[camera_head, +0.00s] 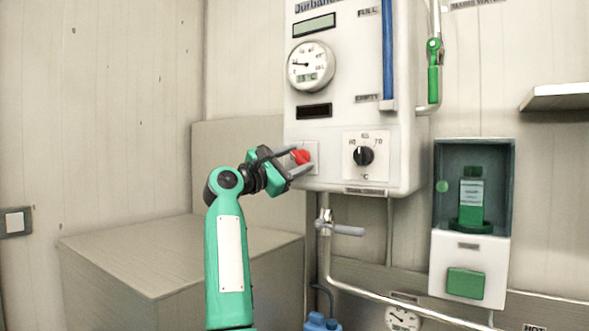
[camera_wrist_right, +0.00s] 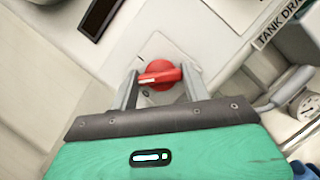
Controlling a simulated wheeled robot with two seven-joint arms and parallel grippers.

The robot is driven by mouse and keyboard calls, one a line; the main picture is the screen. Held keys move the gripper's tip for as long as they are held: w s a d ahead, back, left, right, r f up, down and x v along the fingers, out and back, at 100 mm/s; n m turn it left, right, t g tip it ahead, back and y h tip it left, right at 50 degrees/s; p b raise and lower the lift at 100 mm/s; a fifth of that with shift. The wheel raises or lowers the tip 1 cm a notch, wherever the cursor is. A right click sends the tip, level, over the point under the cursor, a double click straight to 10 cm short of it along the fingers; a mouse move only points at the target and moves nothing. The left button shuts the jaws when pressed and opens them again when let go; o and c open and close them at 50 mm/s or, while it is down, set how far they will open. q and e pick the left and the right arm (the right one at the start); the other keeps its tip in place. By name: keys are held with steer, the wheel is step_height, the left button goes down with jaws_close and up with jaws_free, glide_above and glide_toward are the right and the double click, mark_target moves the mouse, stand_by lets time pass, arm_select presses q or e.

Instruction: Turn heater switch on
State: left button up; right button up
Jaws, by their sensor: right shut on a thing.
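The heater switch is a red rotary knob (camera_head: 300,157) on a pale square plate at the lower left of the white boiler (camera_head: 400,150). In the right wrist view the red knob (camera_wrist_right: 160,76) sits between the two fingers, its raised bar tilted slightly from level. My right gripper (camera_head: 298,160) reaches the knob from the left and is shut on it. The right gripper's fingers (camera_wrist_right: 160,90) stand at either side of the knob in the wrist view. My left gripper is not in view.
A black temperature dial (camera_head: 364,155) sits right of the knob. A pipe with a grey-handled valve (camera_head: 345,230) runs below the boiler. A box-like cabinet (camera_head: 170,260) stands at left. A dispenser with a green bottle (camera_head: 471,200) hangs at right.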

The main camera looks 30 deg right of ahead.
steer(key=m, duration=0.2)
steer(key=m+g+y, duration=0.1)
steer(key=m, duration=0.1)
steer(key=shift+w+r+m+g, duration=0.1)
steer(key=shift+r+m+g, duration=0.1)
steer(key=shift+m+g, duration=0.1)
steer(key=m+y+p, duration=0.1)
steer(key=m, duration=0.1)
steer(key=m+g+p, duration=0.1)
steer(key=m, duration=0.1)
steer(key=shift+m+y, duration=0.4)
steer(key=shift+m, duration=0.4)
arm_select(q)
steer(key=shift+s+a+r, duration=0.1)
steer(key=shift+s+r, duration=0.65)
arm_select(e)
steer(key=shift+m, duration=0.3)
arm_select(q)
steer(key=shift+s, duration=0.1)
arm_select(e)
steer(key=shift+c, duration=0.2)
steer(key=o, duration=1)
